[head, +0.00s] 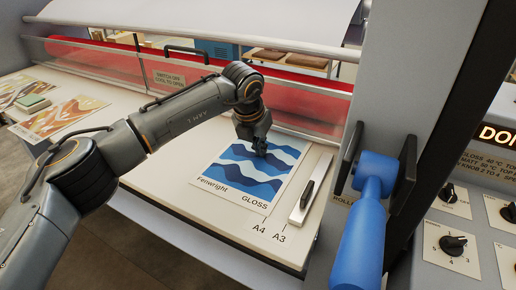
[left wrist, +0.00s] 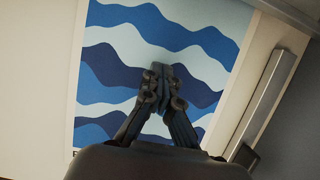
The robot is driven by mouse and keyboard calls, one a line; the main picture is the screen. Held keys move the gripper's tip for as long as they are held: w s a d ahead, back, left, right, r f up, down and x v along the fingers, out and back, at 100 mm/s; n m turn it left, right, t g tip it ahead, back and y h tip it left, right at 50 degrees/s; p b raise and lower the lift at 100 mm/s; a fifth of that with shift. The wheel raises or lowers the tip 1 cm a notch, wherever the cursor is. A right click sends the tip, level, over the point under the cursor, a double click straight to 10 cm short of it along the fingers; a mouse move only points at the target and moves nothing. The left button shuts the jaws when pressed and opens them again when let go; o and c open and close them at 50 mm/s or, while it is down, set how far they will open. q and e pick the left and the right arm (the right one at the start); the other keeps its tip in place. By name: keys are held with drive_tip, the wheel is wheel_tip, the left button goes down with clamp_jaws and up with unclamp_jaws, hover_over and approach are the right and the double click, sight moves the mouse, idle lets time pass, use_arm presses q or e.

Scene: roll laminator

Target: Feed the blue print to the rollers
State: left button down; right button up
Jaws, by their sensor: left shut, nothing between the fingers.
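The blue print (head: 236,180), with white and blue waves and the words "Fenwright" and "GLOSS", lies flat on the feed table (head: 192,213). It fills much of the left wrist view (left wrist: 120,55). My left gripper (head: 260,152) is shut and empty, pointing down over the print's right half. Its fingertips (left wrist: 160,72) look at or just above the paper; I cannot tell if they touch. The red roller (head: 300,91) runs behind a clear guard at the back. The print's far edge is partly hidden by my left arm. My right gripper is not in view.
A side guide (head: 309,195) stands right of the print, near A4 and A3 marks. A blue-handled lever (head: 364,235) with black plates is at the right, beside a panel with knobs (head: 454,245). Other prints and a green block (head: 32,103) lie left.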

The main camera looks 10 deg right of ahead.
use_arm(q)
drive_tip(key=shift+w+f, duration=0.1)
drive_tip(key=shift+f, duration=0.05)
drive_tip(key=shift+w+d, duration=0.2)
drive_tip(key=shift+w+d+p, duration=0.4)
drive_tip(key=shift+w+d, duration=0.1)
drive_tip(key=shift+w, duration=0.25)
drive_tip(key=shift+w, duration=0.1)
drive_tip(key=shift+w+d, duration=0.2)
drive_tip(key=shift+w, duration=0.05)
drive_tip(key=shift+w+r+p, duration=0.15)
drive_tip(key=shift+r+p, duration=0.3)
drive_tip(key=shift+r, duration=0.6)
